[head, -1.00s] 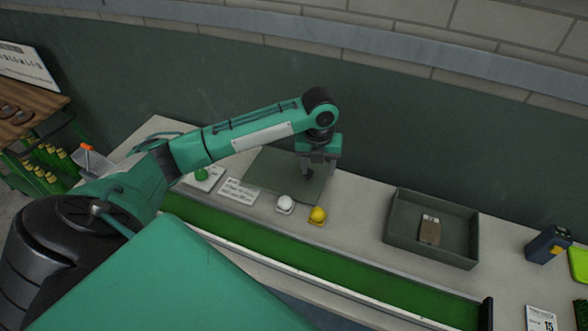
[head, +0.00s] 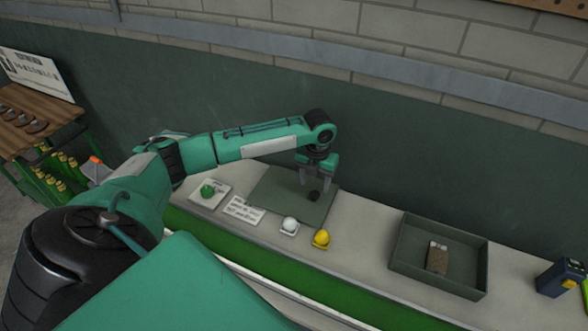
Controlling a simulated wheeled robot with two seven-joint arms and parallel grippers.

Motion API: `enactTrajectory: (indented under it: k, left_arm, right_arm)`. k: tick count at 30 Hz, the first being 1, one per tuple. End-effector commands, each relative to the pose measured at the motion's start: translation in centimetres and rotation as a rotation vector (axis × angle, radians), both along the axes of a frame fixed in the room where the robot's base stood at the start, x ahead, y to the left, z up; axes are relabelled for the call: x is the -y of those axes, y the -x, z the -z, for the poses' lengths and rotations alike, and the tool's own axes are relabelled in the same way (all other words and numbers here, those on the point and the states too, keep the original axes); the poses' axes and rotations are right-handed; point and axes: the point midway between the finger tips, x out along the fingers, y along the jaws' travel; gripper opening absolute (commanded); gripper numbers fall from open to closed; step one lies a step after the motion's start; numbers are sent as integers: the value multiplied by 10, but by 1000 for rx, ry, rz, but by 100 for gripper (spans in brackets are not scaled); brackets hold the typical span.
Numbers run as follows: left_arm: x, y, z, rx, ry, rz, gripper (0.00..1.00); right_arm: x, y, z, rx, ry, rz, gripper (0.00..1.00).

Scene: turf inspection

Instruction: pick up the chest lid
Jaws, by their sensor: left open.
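I cannot make out anything that is clearly a chest lid. My left gripper (head: 315,181) points down over the dark green mat (head: 268,190) on the bench, with its two fingers apart and nothing between them. A small black round object (head: 314,197) lies on the mat just below the fingertips. A brown block-like item with a pale end (head: 437,257) lies in the grey-green open tray (head: 410,266) to the right; what it is cannot be told. My right gripper is out of view.
A card (head: 243,210) lies beside the mat. A dark blue device (head: 560,278) stands far right. The wall rises behind.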

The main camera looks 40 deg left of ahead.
Motion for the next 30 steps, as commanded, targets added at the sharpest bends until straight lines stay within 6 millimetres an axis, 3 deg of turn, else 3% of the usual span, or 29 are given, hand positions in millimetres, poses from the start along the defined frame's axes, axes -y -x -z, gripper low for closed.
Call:
enactTrajectory:
  k: [6,10,18,20,27,30]
  left_arm:
    - [0,-3,28,-5,0,-1,55]
    - [-1,-3,44,-2,-1,0,55]
    - [-1,-3,50,0,-1,1,55]
    - [-1,-3,50,0,-1,1,47]
    - [-1,-3,49,0,-1,0,0]
    - [-1,-4,49,1,-1,0,0]
  right_arm:
    - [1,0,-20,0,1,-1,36]
    - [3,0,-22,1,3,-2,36]
    - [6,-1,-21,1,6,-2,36]
    - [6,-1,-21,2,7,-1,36]
    - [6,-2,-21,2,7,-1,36]
    - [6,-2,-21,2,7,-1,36]
